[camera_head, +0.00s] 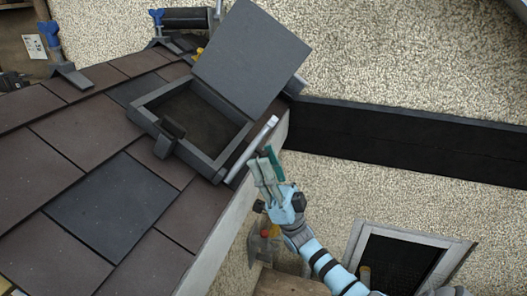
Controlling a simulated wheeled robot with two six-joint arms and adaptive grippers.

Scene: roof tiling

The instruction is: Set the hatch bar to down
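The roof hatch (231,137) is a dark grey square frame set in the brown tiles, with its lid (250,58) standing open. A light grey bar (252,149) slants along the right side of the frame, its upper end raised toward the lid. I take this to be the hatch bar. My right gripper (264,160) is just right of the bar, near the roof edge, fingers pointing up. The fingers look close together, and contact with the bar cannot be told. My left gripper is out of view.
A small dark block (164,146) sits at the hatch's front side. Blue-handled clamps (68,74) stand at the roof's upper edge. A dark band (400,142) crosses the rough wall. A framed dark opening (401,262) lies at lower right.

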